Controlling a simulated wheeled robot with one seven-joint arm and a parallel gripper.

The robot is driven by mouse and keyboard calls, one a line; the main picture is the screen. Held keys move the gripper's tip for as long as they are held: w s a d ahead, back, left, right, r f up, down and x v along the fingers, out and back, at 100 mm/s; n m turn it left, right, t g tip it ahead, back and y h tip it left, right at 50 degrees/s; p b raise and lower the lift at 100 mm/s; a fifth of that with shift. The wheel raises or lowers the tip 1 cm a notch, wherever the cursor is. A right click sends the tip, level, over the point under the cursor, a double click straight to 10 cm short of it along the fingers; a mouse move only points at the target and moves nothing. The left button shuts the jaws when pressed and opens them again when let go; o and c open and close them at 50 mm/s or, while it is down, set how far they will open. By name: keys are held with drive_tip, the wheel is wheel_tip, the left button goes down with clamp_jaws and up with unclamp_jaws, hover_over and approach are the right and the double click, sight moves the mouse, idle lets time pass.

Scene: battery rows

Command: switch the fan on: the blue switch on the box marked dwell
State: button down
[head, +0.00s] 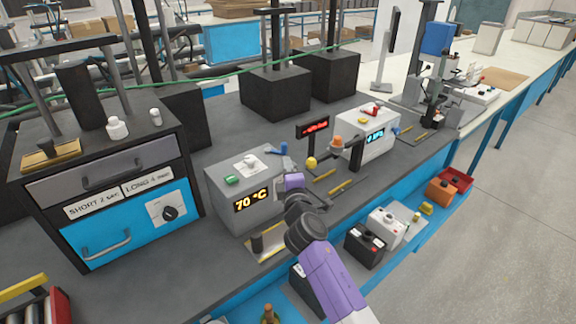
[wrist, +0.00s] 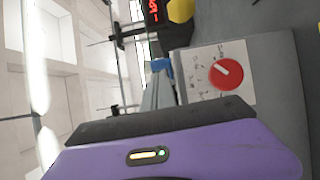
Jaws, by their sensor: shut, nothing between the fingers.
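A grey box (head: 225,195) with a lit 70 °C display stands right of the drawer cabinet. A blue part (head: 283,148), which looks like a switch, shows at its right edge. A second pale box (head: 352,140) with a blue-lit display stands further right, with another blue part (head: 396,130) at its right side. I cannot read the word dwell on either. My gripper (head: 284,158) is shut and empty at the right edge of the 70 °C box, close to the blue part. In the wrist view its grey fingers point at a blue piece (wrist: 164,68); whether they touch is unclear.
A red knob (wrist: 226,74) on a white dial plate is near the fingers in the wrist view. A small red-lit display (head: 313,130) and a yellow knob (head: 311,163) stand between the boxes. The drawer cabinet (head: 100,200) is to the left.

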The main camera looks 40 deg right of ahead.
drive_tip(key=s, duration=0.9)
drive_tip(key=shift+s+f+p, duration=0.15)
drive_tip(key=shift+f+p, duration=0.05)
drive_tip(key=shift+p, duration=0.2)
drive_tip(key=s+a+m+t+y, duration=0.3)
drive_tip(key=s+a+m+y, duration=0.2)
drive_tip(key=s+a+m, duration=0.65)
drive_tip(key=s+a+g+y, duration=0.1)
drive_tip(key=s+a, duration=0.2)
drive_tip(key=s, duration=0.6)
drive_tip(key=s+a+f+g+y+b, duration=0.1)
drive_tip(key=s+a, duration=0.3)
drive_tip(key=s, duration=0.6)
drive_tip(key=s+a+f+m+g+y, duration=0.1)
drive_tip(key=s+a+g+y, duration=0.1)
drive_tip(key=s, duration=0.8)
drive_tip(key=shift+a, duration=0.9)
